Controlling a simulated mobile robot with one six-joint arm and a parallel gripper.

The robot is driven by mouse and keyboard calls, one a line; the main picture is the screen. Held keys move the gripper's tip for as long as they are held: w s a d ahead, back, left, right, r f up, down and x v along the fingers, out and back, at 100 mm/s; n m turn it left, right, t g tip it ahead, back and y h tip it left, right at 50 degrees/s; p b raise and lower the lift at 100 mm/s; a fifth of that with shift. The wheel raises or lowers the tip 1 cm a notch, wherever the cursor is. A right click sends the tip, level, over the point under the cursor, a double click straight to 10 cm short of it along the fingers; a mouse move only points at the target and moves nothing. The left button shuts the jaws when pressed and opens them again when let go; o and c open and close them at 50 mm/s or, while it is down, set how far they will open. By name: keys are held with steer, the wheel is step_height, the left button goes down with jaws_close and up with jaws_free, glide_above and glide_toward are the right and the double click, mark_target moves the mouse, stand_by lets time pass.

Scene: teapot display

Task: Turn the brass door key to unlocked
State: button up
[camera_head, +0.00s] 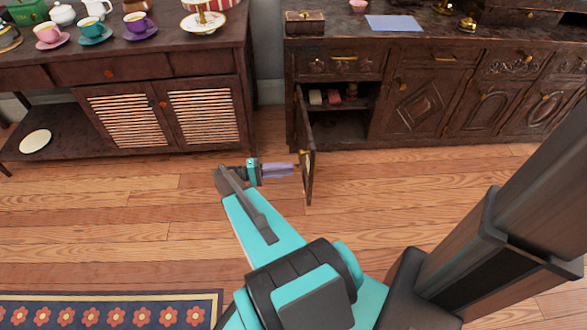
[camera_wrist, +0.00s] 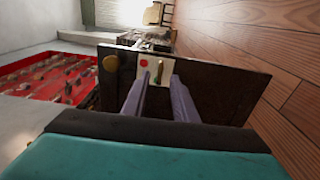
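The brass key (camera_wrist: 159,71) stands in a white lock plate (camera_wrist: 151,69) on a dark wooden cabinet door (camera_wrist: 215,92) in the wrist view. It looks roughly upright, with a red dot on the plate to its left. My gripper (camera_wrist: 160,80) has its two purple fingers apart, one on each side of the key. I cannot tell whether they touch it. In the head view the door (camera_head: 304,145) stands swung open, and my gripper (camera_head: 292,170) points right at its face. The key is not clear there.
The open cabinet holds small items on a shelf (camera_head: 340,105). A sideboard (camera_head: 105,70) with teaware stands at the left. Wooden floor (camera_head: 400,190) around the door is clear.

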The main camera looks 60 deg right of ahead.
steer(key=v, duration=0.8)
steer(key=shift+w+a+p, duration=0.2)
steer(key=shift+p, duration=0.2)
steer(key=a+r+n+t+h+p, duration=0.1)
steer(key=a+r+n+t+p, duration=0.15)
steer(key=a+r+p, duration=0.55)
steer(key=s+a+n+t+y+p, duration=0.1)
steer(key=s+a+n+y+p, duration=0.15)
steer(key=s+a, duration=0.4)
steer(key=s+a+f+n+t+y+p, duration=0.1)
steer(key=s+a+y+p, duration=0.25)
steer(key=a, duration=0.65)
steer(key=s+a+n+t+y+p, duration=0.2)
steer(key=s+a+p, duration=0.2)
steer(key=s+a, duration=0.3)
steer(key=w+a+f+n+t+y, duration=0.1)
steer(key=a+y, duration=0.3)
steer(key=a, duration=0.6)
steer(key=shift+a+f+n+t, duration=0.15)
steer(key=shift+f+n+t, duration=0.35)
steer(key=shift+t, duration=0.05)
